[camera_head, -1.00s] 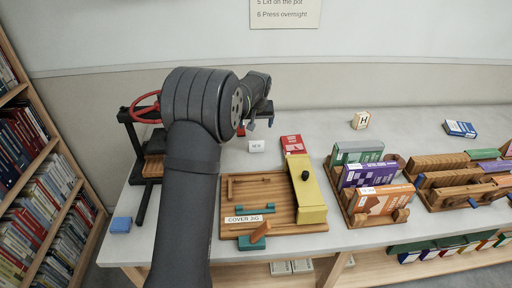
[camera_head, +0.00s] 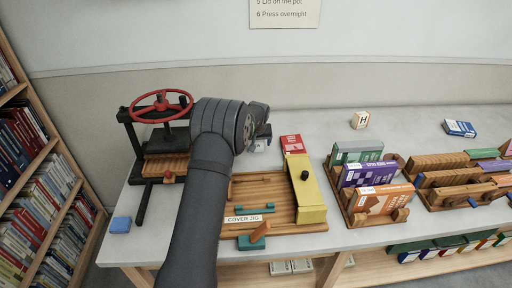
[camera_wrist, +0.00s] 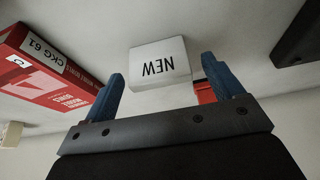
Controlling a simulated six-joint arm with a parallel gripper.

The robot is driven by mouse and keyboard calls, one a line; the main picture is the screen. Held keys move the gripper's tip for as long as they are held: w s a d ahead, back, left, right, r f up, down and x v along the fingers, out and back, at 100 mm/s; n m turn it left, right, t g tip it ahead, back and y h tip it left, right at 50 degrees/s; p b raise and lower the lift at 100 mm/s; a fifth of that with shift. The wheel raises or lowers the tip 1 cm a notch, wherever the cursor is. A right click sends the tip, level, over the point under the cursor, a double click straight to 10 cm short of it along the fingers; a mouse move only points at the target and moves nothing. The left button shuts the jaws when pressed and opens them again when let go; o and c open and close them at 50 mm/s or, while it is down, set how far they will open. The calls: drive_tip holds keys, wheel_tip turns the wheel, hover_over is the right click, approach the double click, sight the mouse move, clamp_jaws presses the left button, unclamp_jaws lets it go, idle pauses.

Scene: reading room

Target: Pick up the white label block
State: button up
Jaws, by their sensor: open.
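The white label block (camera_wrist: 158,62), marked NEW, lies on the table and appears in the wrist view just beyond and between my two blue fingertips. In the head view the white label block (camera_head: 260,147) is partly hidden by my gripper (camera_head: 264,134). My gripper (camera_wrist: 162,72) is open and empty, with its fingers spread to either side of the block's near edge. I cannot tell whether a finger touches it.
A red book (camera_head: 292,144) lies right of the block; it also shows in the wrist view (camera_wrist: 48,75). A wooden cover jig (camera_head: 262,186) stands in front, and a press with a red wheel (camera_head: 160,104) is at left. Table space behind the red book is clear.

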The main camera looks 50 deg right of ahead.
drive_tip(key=shift+w+d+f, duration=0.1)
drive_tip(key=shift+f, duration=0.25)
drive_tip(key=c, duration=1.1)
drive_tip(key=shift+o, duration=0.2)
drive_tip(key=shift+r, duration=0.15)
